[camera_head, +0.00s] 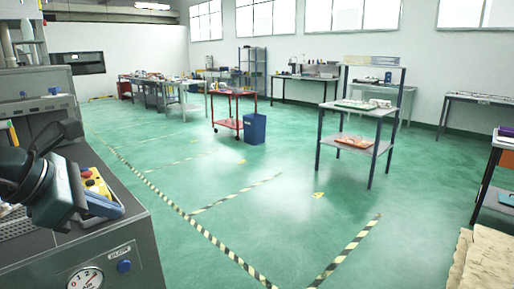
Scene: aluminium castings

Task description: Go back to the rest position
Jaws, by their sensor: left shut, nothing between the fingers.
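A yellow and blue control box with red buttons (97,184) is just to the right of the arm, on the bench. My right gripper is not in view.
The grey machine (130,240) with a round dial (86,279) fills the lower left. A red trolley (228,124), a blue bin (254,129) and a two-level table (326,145) stand farther off. Beige sacks (485,265) are lower right. The green floor between is clear.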

